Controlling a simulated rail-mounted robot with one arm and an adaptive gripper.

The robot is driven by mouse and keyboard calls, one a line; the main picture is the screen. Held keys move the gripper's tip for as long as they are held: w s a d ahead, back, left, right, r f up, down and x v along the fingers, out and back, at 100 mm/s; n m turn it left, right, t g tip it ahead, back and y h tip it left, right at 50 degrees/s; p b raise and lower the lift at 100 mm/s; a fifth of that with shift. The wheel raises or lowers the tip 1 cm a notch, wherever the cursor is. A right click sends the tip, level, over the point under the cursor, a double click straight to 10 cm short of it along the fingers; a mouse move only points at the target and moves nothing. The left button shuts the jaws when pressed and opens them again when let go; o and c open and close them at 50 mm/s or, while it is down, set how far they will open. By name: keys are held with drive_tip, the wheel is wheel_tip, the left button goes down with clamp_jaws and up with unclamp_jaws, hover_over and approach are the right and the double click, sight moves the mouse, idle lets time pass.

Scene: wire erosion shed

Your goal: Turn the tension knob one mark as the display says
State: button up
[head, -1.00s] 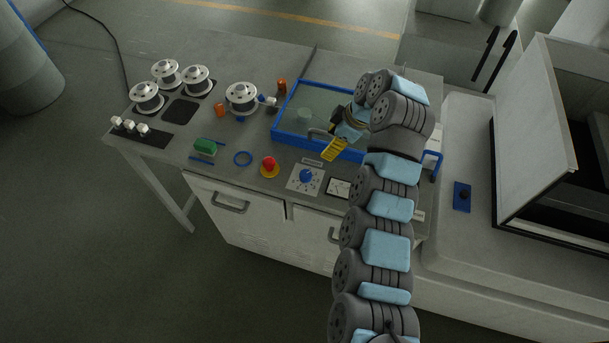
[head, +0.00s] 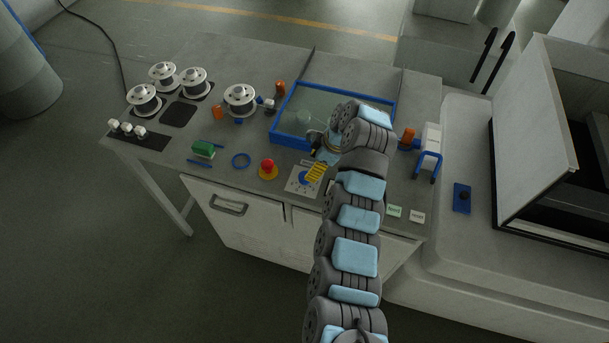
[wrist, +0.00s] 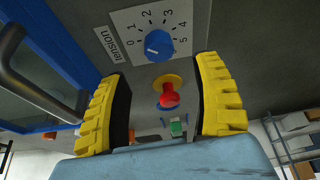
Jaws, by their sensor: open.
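The blue tension knob (wrist: 158,46) sits on a white dial plate (wrist: 123,19) marked 0 to 5, with a label reading "tension" beside it. A small pale mark shows on the knob's lower left side, roughly towards 0. In the head view the knob (head: 303,176) shows just left of the yellow fingertips. My gripper (head: 317,172) is above the plate's right part; in the wrist view its open fingers (wrist: 165,75) stand wide apart with nothing between them, and the knob lies beyond the tips, untouched. I cannot make out a display reading; my arm hides part of the panel.
A red mushroom button (head: 268,166) on a yellow base stands left of the dial. A blue-framed tray (head: 273,134) lies behind it.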

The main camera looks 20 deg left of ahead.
drive_tip(key=shift+x, duration=3.6)
drive_tip(key=c, duration=1.2)
